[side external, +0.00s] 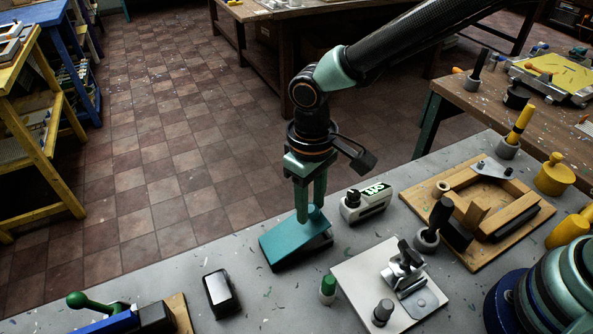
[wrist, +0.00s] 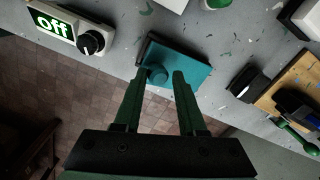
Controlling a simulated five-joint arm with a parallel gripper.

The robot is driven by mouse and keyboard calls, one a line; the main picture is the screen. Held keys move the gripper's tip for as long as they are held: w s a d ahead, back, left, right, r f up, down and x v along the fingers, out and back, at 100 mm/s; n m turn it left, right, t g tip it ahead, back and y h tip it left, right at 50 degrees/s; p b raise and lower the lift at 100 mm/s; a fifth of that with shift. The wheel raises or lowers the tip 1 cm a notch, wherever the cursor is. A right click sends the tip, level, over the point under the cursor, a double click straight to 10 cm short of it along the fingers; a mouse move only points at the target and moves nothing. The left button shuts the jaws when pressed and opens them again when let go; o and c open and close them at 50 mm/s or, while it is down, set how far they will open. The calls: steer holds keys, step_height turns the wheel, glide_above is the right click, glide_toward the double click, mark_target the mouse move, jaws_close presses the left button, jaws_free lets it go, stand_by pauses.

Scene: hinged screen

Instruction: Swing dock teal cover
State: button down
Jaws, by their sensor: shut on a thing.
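The teal cover (side external: 292,240) is a flat plate near the bench's far-left edge; it also shows in the wrist view (wrist: 185,72). It looks tilted, with a dark part under its right side. A round teal knob (wrist: 157,75) stands on the cover, between my fingertips. My gripper (side external: 311,212) points down from above and is shut on this knob; its fingers also show in the wrist view (wrist: 160,78). The fingers partly hide the knob in the side view. A white box with a green "off" display (side external: 366,203) stands to the right of the cover.
A light plate with a metal clamp (side external: 412,278) and a green-capped bottle (side external: 328,289) are in front. A dark-topped block (side external: 221,293) lies at front left. A wooden frame board (side external: 490,210) is at right. Bare bench lies between the cover and the block.

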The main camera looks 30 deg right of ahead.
steer(key=a+r, duration=0.3)
steer(key=a, duration=0.5)
steer(key=shift+s, duration=0.15)
steer(key=shift+a, duration=0.1)
stand_by(1.1)
steer(key=c, duration=0.7)
jaws_free()
steer(key=shift+w+a+r, duration=0.2)
steer(key=shift+a+r, duration=4.65)
steer(key=shift+a, duration=0.25)
